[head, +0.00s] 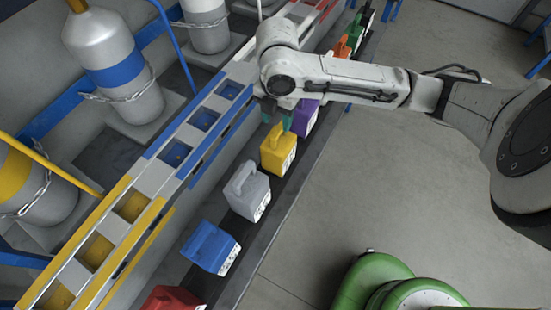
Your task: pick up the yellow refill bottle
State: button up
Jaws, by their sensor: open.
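The yellow refill bottle (278,150) stands upright in a row of bottles on a dark ledge, between a grey bottle (247,190) and a purple bottle (305,117). My arm reaches in from the right, over the row. My gripper (279,117) is open and points down near the top of the yellow bottle. The arm hides much of the gripper, and I cannot tell whether the fingers are around the handle or touching it.
A blue bottle (210,247) and a red bottle (171,300) stand nearer. Orange and green (354,32) bottles stand farther off. A rack with blue and yellow slots (145,200) runs left of the row, with chained gas cylinders (112,65) behind. Open floor (370,190) lies right.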

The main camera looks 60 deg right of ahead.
aim_at(278, 128)
jog(key=shift+s+d+f+p, duration=0.1)
jog(key=shift+f+p, duration=0.15)
jog(key=shift+f, duration=0.75)
jog(key=shift+w+d+f+p, duration=0.1)
jog(key=shift+f+p, duration=0.1)
jog(key=shift+f, duration=0.75)
jog(key=shift+s+d+f+p, duration=0.1)
jog(key=shift+f+p, duration=0.15)
jog(key=shift+f, duration=0.75)
jog(key=shift+c, duration=0.3)
grip_shut()
jog(key=shift+r, duration=0.15)
